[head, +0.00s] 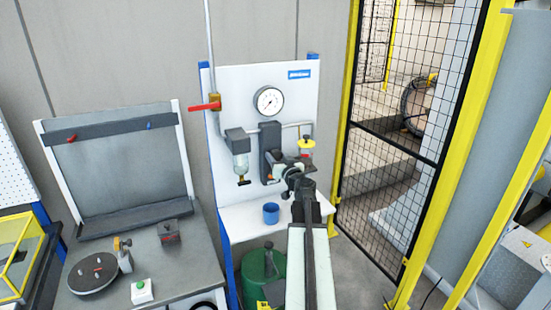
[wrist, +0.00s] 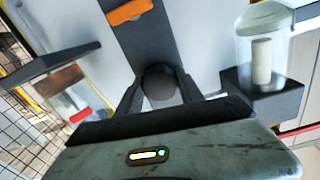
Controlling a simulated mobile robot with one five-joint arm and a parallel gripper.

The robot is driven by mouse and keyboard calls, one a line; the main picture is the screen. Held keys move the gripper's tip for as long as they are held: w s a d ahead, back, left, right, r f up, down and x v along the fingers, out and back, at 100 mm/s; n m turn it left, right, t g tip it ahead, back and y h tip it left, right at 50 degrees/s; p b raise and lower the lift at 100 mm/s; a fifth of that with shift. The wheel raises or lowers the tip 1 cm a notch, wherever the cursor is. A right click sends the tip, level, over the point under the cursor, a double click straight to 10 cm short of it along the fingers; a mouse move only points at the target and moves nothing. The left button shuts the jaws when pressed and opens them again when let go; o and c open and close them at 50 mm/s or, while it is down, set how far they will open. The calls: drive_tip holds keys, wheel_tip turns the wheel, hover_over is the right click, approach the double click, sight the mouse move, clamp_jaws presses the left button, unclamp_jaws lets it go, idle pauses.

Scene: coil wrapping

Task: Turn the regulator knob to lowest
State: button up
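The regulator (head: 266,140) is a dark upright block on the white panel, below the round pressure gauge (head: 269,101). Its knob is hidden behind my arm in the head view. In the wrist view the knob (wrist: 160,88) is a dark rounded shape in front of the dark regulator body (wrist: 146,45). My gripper (wrist: 160,86) has one finger on each side of the knob, and both tips appear to touch it. An orange piece (wrist: 130,12) sits on the regulator body. In the head view my gripper (head: 280,172) is at the lower part of the regulator. The gauge reading is too small to tell.
A clear filter bowl (head: 240,145) hangs left of the regulator, below a red valve handle (head: 204,106). A yellow and red fitting (head: 306,146) is to the right. A blue cup (head: 271,212) stands on the white shelf (head: 240,226) below. A mesh fence (head: 385,160) stands at right.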

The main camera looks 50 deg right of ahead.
drive_tip(key=o, duration=0.3)
drive_tip(key=shift+w, duration=0.1)
drive_tip(key=shift+a, duration=0.1)
drive_tip(key=v, duration=0.8)
